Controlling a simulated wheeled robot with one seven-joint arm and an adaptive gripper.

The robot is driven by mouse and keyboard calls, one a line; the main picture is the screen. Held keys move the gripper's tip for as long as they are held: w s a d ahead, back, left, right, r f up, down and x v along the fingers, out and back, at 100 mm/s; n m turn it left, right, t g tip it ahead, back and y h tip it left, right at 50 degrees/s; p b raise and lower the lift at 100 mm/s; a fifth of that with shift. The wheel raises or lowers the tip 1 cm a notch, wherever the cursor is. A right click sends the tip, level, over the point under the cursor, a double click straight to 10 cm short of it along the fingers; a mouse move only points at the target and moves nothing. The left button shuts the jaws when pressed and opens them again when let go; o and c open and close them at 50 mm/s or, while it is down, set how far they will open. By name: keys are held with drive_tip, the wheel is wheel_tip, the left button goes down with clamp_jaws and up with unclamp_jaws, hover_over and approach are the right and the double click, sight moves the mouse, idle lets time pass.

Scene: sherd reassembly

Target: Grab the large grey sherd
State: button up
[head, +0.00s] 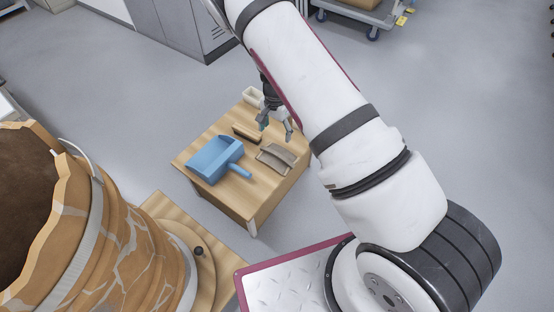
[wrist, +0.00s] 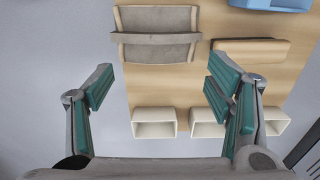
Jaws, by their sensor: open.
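The large grey sherd (head: 277,157) lies on the small wooden table (head: 247,197), near its right edge. In the wrist view the sherd (wrist: 156,20) is a grey-brown, roughly rectangular piece with a raised band across it, at the top of the picture. My gripper (head: 278,127) is open and empty above the table, behind the sherd in the head view. In the wrist view the open fingers (wrist: 160,82) stand wide apart, with the sherd beyond their tips and bare table between them. The fingers do not touch the sherd.
A blue dustpan (head: 213,160) and a tan-brown piece (wrist: 250,52) lie beside the sherd. Small cream bins (wrist: 155,123) line one table edge. A large cracked orange pot (head: 125,240) with a jagged rim stands on a wooden stand (head: 153,208) at left. Grey floor surrounds the table.

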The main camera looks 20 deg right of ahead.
drive_tip(key=b, duration=0.2)
hover_over(277, 154)
drive_tip(key=f, duration=0.7)
drive_tip(key=shift+w+a+f, duration=0.1)
drive_tip(key=shift+w+f, duration=0.05)
drive_tip(key=shift+w, duration=0.1)
drive_tip(key=f+b, duration=0.2)
drive_tip(key=f, duration=0.3)
drive_tip(key=shift+s+b, duration=0.2)
drive_tip(key=shift+b, duration=0.1)
drive_tip(key=c, duration=1.5)
